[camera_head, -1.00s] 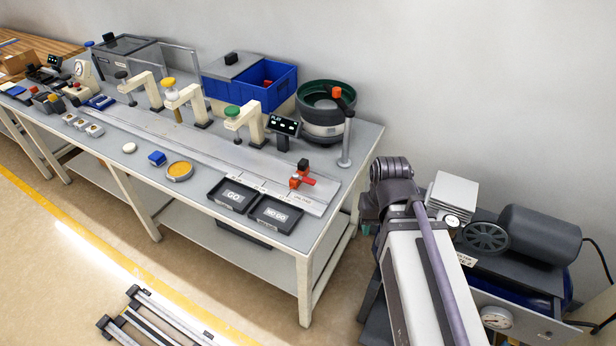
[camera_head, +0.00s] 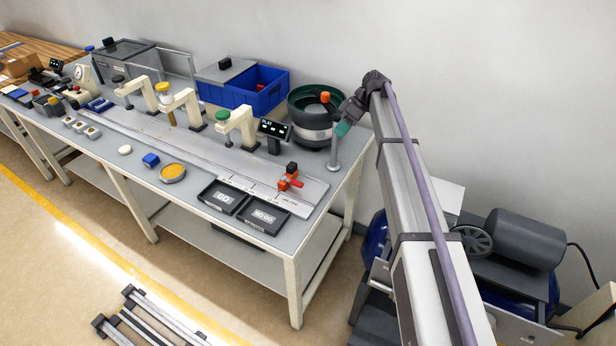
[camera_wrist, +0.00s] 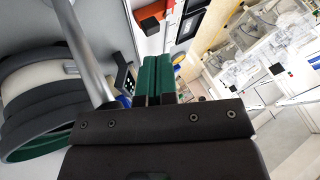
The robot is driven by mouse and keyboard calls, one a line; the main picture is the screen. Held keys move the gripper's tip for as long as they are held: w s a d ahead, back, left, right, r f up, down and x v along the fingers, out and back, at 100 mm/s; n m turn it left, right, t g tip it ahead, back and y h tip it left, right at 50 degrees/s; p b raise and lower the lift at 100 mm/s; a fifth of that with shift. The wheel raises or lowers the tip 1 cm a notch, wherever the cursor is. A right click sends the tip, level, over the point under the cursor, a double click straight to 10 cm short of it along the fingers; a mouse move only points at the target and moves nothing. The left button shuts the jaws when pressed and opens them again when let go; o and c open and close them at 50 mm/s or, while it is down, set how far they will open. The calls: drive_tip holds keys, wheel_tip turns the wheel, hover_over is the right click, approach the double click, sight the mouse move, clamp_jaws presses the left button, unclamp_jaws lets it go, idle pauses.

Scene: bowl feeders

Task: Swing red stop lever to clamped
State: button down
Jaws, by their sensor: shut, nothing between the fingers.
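The red stop lever (camera_head: 289,182), with a black block beside its top, sits at the right end of the long grey rail (camera_head: 215,153) on the bench. In the wrist view a red-orange part (camera_wrist: 150,22) of it shows at the top, cut off by the frame edge. My gripper (camera_head: 343,128) is in the air beside the bowl feeder and its post, up and right of the lever and apart from it. In the wrist view my gripper's green fingers (camera_wrist: 157,80) are together with nothing between them. The lettering by the lever is too small to read.
The grey post (camera_head: 333,152) with an orange top stands close to my gripper, and the bowl feeder (camera_head: 312,125) is behind it. A small display (camera_head: 275,130) stands left of them. Black GO (camera_head: 222,197) and NO GO (camera_head: 262,214) trays lie in front of the rail.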

drive_tip(key=b, duration=1.6)
approach(292, 182)
wheel_tip(292, 182, down, 7)
drive_tip(key=shift+s+f, duration=0.1)
drive_tip(key=shift+s+a+f, duration=0.1)
drive_tip(key=shift+s+a, duration=0.05)
drive_tip(key=shift+a, duration=0.15)
